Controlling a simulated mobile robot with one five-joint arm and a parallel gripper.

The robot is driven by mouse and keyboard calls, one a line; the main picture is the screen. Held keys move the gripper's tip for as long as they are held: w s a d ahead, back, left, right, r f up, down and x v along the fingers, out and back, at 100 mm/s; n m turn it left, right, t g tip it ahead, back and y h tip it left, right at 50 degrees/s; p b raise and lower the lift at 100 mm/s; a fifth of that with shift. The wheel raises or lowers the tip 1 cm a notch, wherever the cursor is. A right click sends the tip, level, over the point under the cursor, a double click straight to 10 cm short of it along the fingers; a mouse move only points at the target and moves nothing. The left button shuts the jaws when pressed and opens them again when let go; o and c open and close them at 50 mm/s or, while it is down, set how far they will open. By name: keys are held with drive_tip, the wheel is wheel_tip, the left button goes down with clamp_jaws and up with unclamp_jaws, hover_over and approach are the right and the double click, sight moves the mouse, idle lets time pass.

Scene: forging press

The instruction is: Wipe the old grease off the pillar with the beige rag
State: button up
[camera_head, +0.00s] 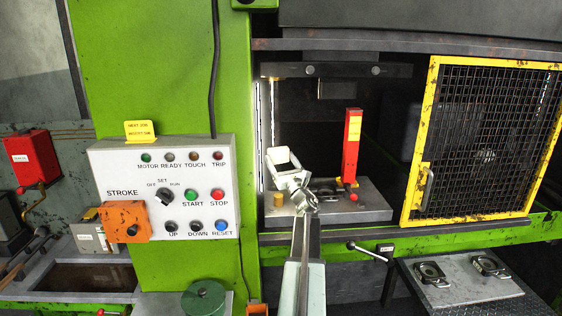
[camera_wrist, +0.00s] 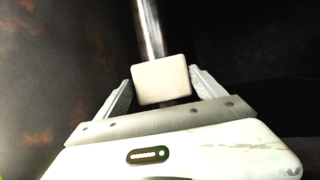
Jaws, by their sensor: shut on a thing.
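The beige rag (camera_wrist: 162,82) is a pale folded block between my gripper's (camera_wrist: 161,78) two fingers in the wrist view. My gripper is shut on it. The shiny metal pillar (camera_wrist: 150,28) rises just behind the rag, which covers part of it; whether they touch I cannot tell. A dark stretch of pillar shows below the rag, but I cannot tell grease from shadow. In the head view my gripper (camera_head: 283,159) is inside the press opening, near its left side; the rag cannot be made out clearly there.
A red upright block (camera_head: 351,146) stands on the press bed (camera_head: 370,205), right of my gripper. A brass cylinder (camera_head: 278,201) is close at its left. The control panel (camera_head: 165,185) on the green column is left; a yellow-framed mesh guard (camera_head: 420,145) is right.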

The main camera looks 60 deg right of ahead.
drive_tip(key=shift+r+p, duration=0.5)
drive_tip(key=shift+r, duration=0.3)
drive_tip(key=shift+f, duration=0.15)
wheel_tip(320, 180, down, 2)
drive_tip(key=b, duration=0.2)
drive_tip(key=shift+f+b, duration=0.25)
drive_tip(key=shift+b, duration=0.15)
drive_tip(key=shift+r, duration=0.1)
drive_tip(key=shift+r, duration=0.1)
drive_tip(key=shift+r+p, duration=1.25)
drive_tip(key=shift+p, duration=0.15)
drive_tip(key=shift+f, duration=0.1)
